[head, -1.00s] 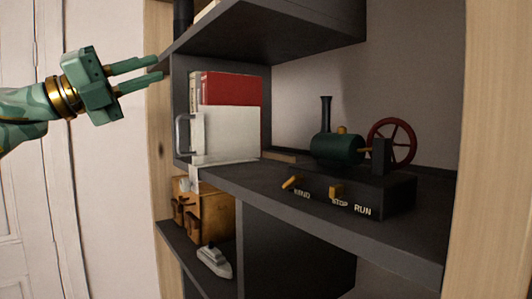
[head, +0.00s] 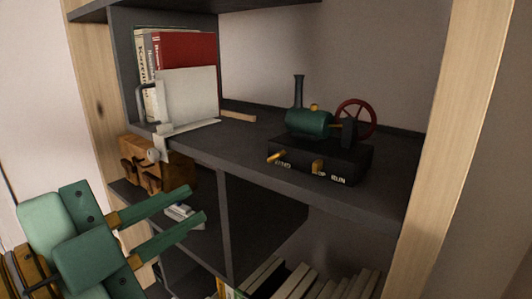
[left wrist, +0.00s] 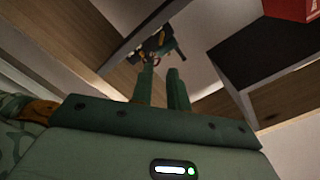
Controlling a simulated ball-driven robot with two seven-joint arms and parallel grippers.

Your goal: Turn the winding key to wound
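A model steam engine with a green boiler (head: 309,123) and a red flywheel (head: 356,118) stands on a black base (head: 345,163) on the dark shelf. The brass winding key (head: 277,156) sticks out at the left of the base front, by the WIND lettering. A brass lever (head: 318,167) is by the STOP and RUN lettering. My left gripper (head: 197,204) is open and empty, in front of the lower shelf, left of and below the key. In the left wrist view its fingers (left wrist: 162,75) are apart, with the engine (left wrist: 157,42) small beyond them. My right gripper is out of view.
Books (head: 185,58) and a white bookend-like panel (head: 188,98) stand left on the engine's shelf. Below are a wooden box (head: 150,168), a small white boat model (head: 180,214) partly behind my fingers, and more books (head: 300,283). A wooden post (head: 455,150) bounds the right side.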

